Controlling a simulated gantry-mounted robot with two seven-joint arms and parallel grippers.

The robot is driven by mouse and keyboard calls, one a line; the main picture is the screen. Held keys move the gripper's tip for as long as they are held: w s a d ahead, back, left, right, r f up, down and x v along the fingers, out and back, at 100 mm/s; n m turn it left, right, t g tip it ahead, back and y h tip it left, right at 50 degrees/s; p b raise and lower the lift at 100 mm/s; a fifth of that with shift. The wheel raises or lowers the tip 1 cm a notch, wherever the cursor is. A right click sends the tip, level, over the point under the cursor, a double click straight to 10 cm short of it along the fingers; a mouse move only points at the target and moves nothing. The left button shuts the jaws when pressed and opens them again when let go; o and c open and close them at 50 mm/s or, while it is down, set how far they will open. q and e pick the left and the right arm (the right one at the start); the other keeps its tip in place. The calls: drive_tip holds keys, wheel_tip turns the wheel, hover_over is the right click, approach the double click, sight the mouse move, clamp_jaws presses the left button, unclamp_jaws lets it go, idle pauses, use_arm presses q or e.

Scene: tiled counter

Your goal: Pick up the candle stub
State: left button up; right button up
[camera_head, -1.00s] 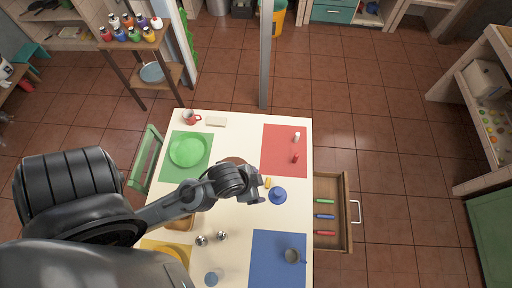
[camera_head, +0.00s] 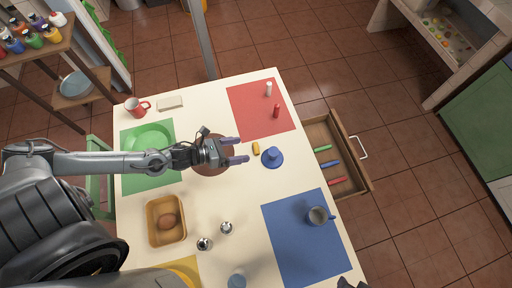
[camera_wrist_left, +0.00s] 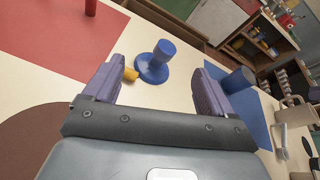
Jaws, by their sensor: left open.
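A short yellow cylinder (camera_head: 255,149), which I take for the candle stub, lies on the cream table beside a blue round-based holder (camera_head: 272,157). My left gripper (camera_head: 241,150) is open and empty, its two purple fingers pointing right with their tips just short of the stub. In the left wrist view, the stub (camera_wrist_left: 131,74) shows near the inner side of the left-hand finger, with the blue holder (camera_wrist_left: 155,66) just beyond it. A dark piece at the bottom edge of the head view may be my right gripper (camera_head: 348,283); its jaws cannot be made out.
A brown round mat (camera_head: 214,168) lies under my left gripper. A red mat (camera_head: 250,108) bears a white and a red cylinder. An open drawer (camera_head: 352,182) holds colored sticks. Two metal shakers stand in front.

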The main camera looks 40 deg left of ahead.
sight(255, 148)
use_arm(q)
drive_tip(key=a+f+m+b, duration=0.2)
drive_tip(key=a+f+m+g+b, duration=0.1)
drive_tip(key=a+f+m, duration=0.1)
drive_tip(key=f, duration=0.1)
drive_tip(key=shift+s+a+f+h+b, duration=0.1)
drive_tip(key=shift+a+f+h+b, duration=0.2)
drive_tip(key=shift+a+f+b, duration=0.1)
drive_tip(key=shift+w+a+f+m+b, duration=0.2)
drive_tip(key=shift+a+f+m+b, duration=0.1)
drive_tip(key=shift+a+m+b, duration=0.1)
drive_tip(key=shift+w+d+f, duration=0.15)
drive_tip(key=shift+w, duration=0.15)
drive_tip(key=x, duration=0.3)
drive_tip(key=shift+w+d+f+b, duration=0.1)
drive_tip(key=shift+w+d+b, duration=0.2)
drive_tip(key=shift+b, duration=0.1)
use_arm(e)
wheel_tip(255, 148, down, 7)
drive_tip(key=shift+f, duration=0.2)
use_arm(q)
drive_tip(key=shift+s+d+x, duration=0.1)
drive_tip(key=shift+x, duration=1.35)
drive_tip(key=shift+s+d+x, duration=0.1)
drive_tip(key=shift+s+x, duration=0.05)
drive_tip(key=shift+x, duration=1.3)
use_arm(e)
drive_tip(key=shift+f, duration=0.15)
use_arm(q)
drive_tip(key=shift+f, duration=0.15)
